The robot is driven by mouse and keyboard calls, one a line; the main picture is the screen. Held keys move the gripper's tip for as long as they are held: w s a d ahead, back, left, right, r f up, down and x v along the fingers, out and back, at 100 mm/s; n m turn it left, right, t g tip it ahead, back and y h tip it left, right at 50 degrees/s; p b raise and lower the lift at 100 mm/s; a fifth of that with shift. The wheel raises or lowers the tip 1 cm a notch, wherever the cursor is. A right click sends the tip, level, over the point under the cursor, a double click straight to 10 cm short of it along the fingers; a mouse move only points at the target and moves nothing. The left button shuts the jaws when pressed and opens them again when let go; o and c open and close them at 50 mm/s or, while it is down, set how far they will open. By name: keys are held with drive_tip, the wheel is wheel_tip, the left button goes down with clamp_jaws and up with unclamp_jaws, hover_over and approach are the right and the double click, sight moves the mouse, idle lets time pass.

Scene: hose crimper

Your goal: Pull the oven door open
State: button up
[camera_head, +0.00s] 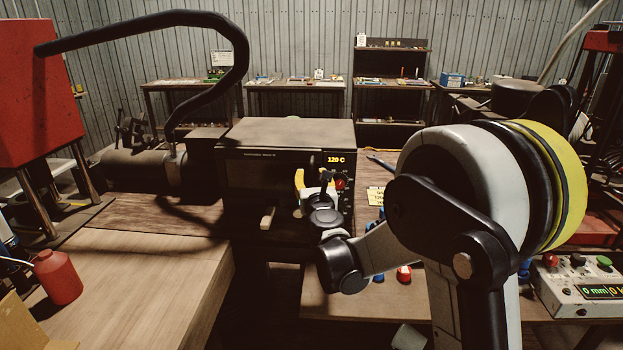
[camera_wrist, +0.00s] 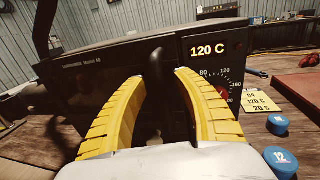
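The oven (camera_head: 285,133) is a dark box in the middle of the head view, its display reading 120 C. Its dark front door (camera_wrist: 100,85) appears closed in the wrist view. A dark vertical handle (camera_wrist: 155,80) stands out from the door's right side. My gripper (camera_wrist: 159,77) has its two yellow fingers apart, one on each side of the handle, with gaps showing between fingers and handle. In the head view my gripper (camera_head: 313,182) is in front of the oven's right part, mostly hidden by my wrist.
A wooden bench (camera_head: 130,275) lies at the left front, with a red bottle (camera_head: 57,277) on it. A red machine (camera_head: 38,90) stands at the left. Blue-capped items (camera_wrist: 280,160) and a yellow label (camera_wrist: 265,103) are right of the oven. A control box (camera_head: 580,290) sits at the right.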

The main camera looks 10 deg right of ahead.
clamp_jaws()
